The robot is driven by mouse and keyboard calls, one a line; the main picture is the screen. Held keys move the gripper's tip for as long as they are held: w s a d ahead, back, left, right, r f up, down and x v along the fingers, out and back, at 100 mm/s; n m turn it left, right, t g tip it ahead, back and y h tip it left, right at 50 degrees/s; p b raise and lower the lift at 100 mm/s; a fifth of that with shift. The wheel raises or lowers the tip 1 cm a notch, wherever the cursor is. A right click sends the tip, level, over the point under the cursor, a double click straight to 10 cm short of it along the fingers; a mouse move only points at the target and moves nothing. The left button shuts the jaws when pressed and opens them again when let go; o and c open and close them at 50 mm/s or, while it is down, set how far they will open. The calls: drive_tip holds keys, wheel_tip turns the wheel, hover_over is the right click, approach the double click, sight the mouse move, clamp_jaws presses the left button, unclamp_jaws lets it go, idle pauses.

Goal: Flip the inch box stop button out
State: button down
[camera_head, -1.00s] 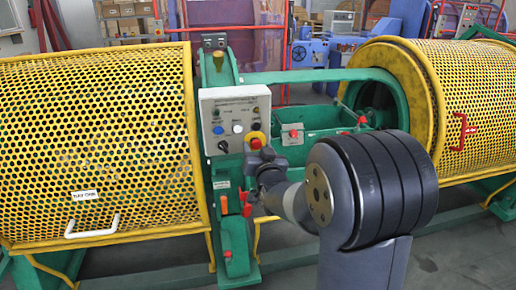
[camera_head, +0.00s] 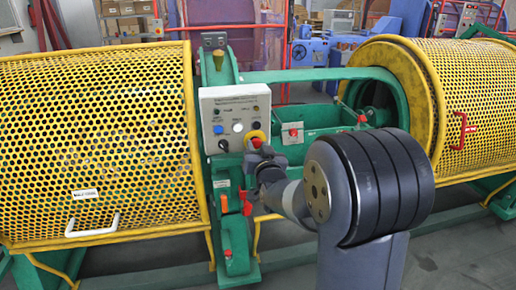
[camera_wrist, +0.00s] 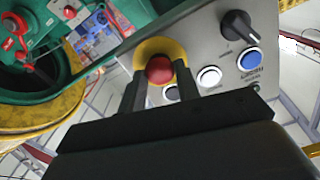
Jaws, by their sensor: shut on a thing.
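The inch box (camera_head: 236,108) is a light grey panel on the green machine frame. Its stop button (camera_head: 255,141), red on a yellow collar, is at the panel's lower right corner. In the wrist view the red stop button (camera_wrist: 160,69) sits between the two dark fingers of my gripper (camera_wrist: 157,82), with the yellow collar showing behind it. My gripper (camera_head: 258,150) is shut on the button in the head view, where the arm partly hides the fingers. I cannot tell whether the button is pressed in or out.
Beside the stop button are a white button (camera_wrist: 209,76), a blue button (camera_wrist: 250,60) and a black selector knob (camera_wrist: 238,24). Yellow mesh guards (camera_head: 95,145) flank the panel. A red lever (camera_head: 246,203) hangs below it.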

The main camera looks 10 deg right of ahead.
drive_tip(key=shift+s+f+b, duration=0.1)
drive_tip(key=shift+f+b, duration=0.05)
drive_tip(key=shift+b, duration=0.25)
drive_tip(key=shift+s+b, duration=0.35)
drive_tip(key=shift+b, duration=0.3)
drive_tip(key=c, duration=1)
unclamp_jaws()
drive_tip(key=shift+s, duration=0.1)
drive_tip(key=s, duration=1)
drive_tip(key=shift+s, duration=0.4)
drive_tip(key=shift+w, duration=0.15)
